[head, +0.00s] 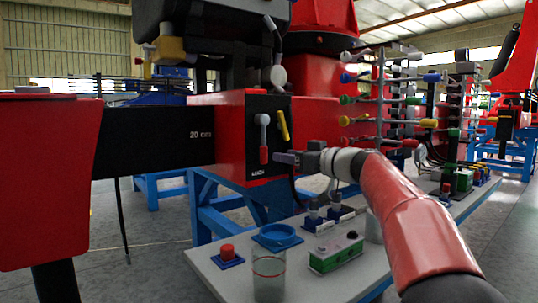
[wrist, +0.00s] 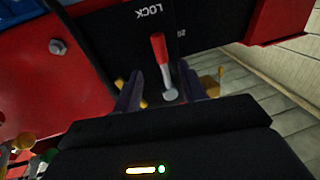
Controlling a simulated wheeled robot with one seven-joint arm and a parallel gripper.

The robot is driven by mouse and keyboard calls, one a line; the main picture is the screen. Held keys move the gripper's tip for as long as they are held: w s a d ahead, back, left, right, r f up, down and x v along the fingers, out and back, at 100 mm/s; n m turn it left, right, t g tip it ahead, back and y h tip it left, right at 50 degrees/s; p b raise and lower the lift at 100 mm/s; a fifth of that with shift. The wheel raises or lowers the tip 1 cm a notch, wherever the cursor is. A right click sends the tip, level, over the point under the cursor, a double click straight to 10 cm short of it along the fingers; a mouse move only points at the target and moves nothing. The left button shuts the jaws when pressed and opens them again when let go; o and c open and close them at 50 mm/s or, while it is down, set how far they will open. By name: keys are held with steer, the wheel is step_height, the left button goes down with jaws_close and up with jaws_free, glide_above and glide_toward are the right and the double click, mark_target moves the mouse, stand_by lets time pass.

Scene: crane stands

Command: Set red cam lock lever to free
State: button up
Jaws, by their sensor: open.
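The red cam lock lever (head: 263,155) is on a black panel on the side of the red crane body. It has a grey pivot at the top and a red handle pointing down toward the LOCK label (head: 258,171). In the wrist view the red handle (wrist: 160,50) also points at the LOCK label (wrist: 149,11), which appears upside down. My gripper (head: 278,157) is open, just right of the handle in the head view. Contact cannot be told.
A yellow lever (head: 283,125) sits close right of the red one on the same panel. A black beam marked 20 cm (head: 150,136) runs left. Below is a grey bench (head: 210,278) with a red button, a jar and a green box. Colored levers line a rack at right.

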mark_target(264, 140)
steer(key=p+x, duration=0.2)
steer(key=x, duration=0.4)
steer(key=shift+w+a, duration=0.15)
steer(key=shift+a, duration=0.1)
jaws_close()
